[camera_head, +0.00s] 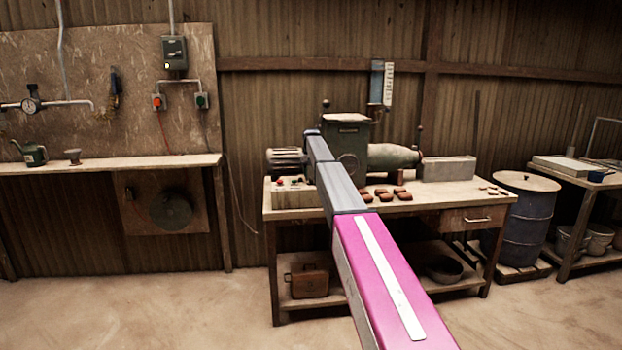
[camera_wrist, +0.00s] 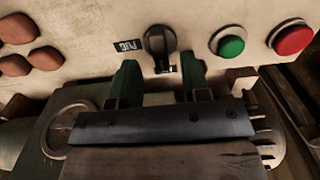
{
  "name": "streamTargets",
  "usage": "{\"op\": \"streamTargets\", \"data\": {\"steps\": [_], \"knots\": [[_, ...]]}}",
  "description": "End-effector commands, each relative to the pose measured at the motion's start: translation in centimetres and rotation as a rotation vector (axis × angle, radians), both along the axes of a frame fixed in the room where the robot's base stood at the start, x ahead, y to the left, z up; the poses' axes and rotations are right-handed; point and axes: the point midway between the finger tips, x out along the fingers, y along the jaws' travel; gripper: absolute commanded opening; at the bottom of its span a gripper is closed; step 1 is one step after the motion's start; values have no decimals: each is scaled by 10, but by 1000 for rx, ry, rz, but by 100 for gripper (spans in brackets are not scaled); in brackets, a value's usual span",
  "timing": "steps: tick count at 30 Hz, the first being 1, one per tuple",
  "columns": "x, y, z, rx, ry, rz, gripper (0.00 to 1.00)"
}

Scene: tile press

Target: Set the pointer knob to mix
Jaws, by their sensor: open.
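The dark pointer knob (camera_wrist: 160,41) shows at the top middle of the wrist view, on a pale panel. Its bar runs downward in that picture, with a small light mark near its lower end. A small dark label (camera_wrist: 128,45) sits left of it, its lettering upside down and perhaps reading "PUG". My gripper (camera_wrist: 160,80) is open, its green fingers either side of the bar's lower end; contact cannot be told. In the head view the control box (camera_head: 294,199) stands on the bench's left end; my arm hides the knob and gripper there.
A green button (camera_wrist: 230,45) and a red button (camera_wrist: 292,38) sit right of the knob. Several brown tiles (camera_wrist: 15,65) lie left in the wrist view. The green press (camera_head: 345,135) stands on the workbench (camera_head: 440,202) behind my arm. Floor is open to the left.

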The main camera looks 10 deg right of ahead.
Motion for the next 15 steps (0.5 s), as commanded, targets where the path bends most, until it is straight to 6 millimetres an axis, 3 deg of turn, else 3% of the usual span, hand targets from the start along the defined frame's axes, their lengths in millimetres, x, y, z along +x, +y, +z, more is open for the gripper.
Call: {"op": "streamTargets", "data": {"steps": [9, 15], "knots": [[1, 0, 60, 0, -1, 1, 43], [0, 0, 81, 0, 1, 1, 43]]}}
